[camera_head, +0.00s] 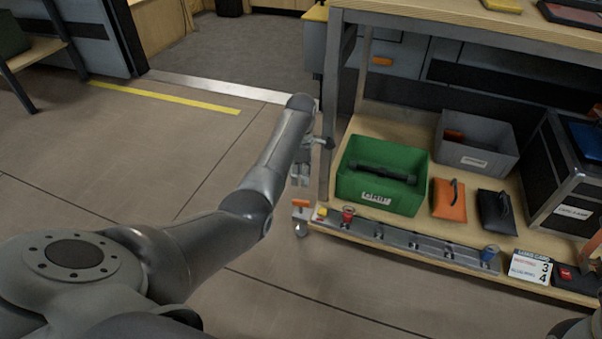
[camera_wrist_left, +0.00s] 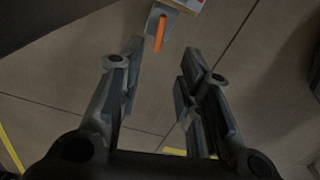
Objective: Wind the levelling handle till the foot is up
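The levelling handle (camera_head: 300,203) is a small orange grip at the front left corner of the bench's lower shelf. Below it, the grey foot (camera_head: 301,230) is near the floor; I cannot tell whether it touches. My left gripper (camera_head: 300,180) hangs just above the handle, pointing down. In the left wrist view the orange handle (camera_wrist_left: 159,33) shows beyond the fingertips on a grey bracket (camera_wrist_left: 168,16). The fingers (camera_wrist_left: 157,85) are spread, with only floor between them, so the gripper is open and empty. My right gripper is not visible.
The bench leg (camera_head: 328,150) stands close beside my left gripper. The lower shelf holds a green crate (camera_head: 350,192), a grey bin (camera_head: 505,158), orange and black pouches, and a metal rail (camera_head: 400,239) with red and blue knobs. The floor left of the bench is clear.

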